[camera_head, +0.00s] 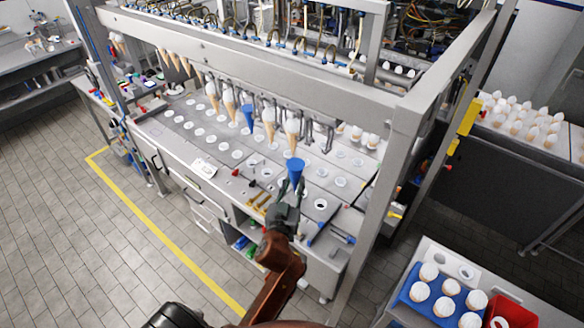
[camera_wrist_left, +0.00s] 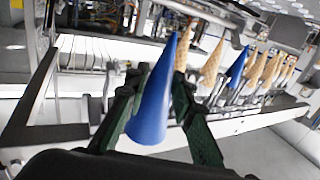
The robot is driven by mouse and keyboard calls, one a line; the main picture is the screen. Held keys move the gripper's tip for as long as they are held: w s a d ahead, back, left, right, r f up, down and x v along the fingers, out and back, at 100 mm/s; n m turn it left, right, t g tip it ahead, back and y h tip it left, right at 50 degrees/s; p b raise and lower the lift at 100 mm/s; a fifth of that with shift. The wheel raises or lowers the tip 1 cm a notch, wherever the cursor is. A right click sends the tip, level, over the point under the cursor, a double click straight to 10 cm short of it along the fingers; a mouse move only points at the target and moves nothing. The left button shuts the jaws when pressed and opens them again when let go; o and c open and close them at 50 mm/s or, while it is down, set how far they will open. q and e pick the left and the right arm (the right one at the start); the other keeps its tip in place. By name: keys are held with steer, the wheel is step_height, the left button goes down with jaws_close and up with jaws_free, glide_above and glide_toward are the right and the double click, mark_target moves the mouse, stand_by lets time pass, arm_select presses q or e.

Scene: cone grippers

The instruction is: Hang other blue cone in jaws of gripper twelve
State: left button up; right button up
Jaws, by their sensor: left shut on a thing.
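My left gripper (camera_head: 289,192) is shut on a blue cone (camera_head: 294,172) and holds it wide end up, tip down, over the right part of the machine's table. In the left wrist view the held cone (camera_wrist_left: 155,105) stands between the gripper's green fingers (camera_wrist_left: 152,112). A second blue cone (camera_head: 248,117) hangs in the machine's row of jaws, between wafer cones; it also shows in the left wrist view (camera_wrist_left: 237,66). The jaws (camera_head: 308,134) to the right of the hanging cones look empty. I cannot read which one is number twelve. My right gripper is not in view.
The machine's frame post (camera_head: 391,165) stands right of my left gripper, and a beam (camera_head: 250,68) runs above the jaws. The table (camera_head: 222,168) has several round holders. A blue tray (camera_head: 408,296) of white-topped cones and a red bin (camera_head: 512,312) are at lower right.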

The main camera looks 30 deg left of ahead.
arm_select(q)
steer(key=shift+w+a+r, duration=0.15)
steer(key=shift+a+r, duration=0.35)
steer(key=shift+r, duration=0.05)
steer(key=w, duration=0.6)
steer(key=shift+w+d, duration=0.25)
steer(key=shift+d, duration=0.05)
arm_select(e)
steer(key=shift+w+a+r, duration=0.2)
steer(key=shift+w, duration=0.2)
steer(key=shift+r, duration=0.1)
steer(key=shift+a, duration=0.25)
arm_select(q)
steer(key=shift+w, duration=0.1)
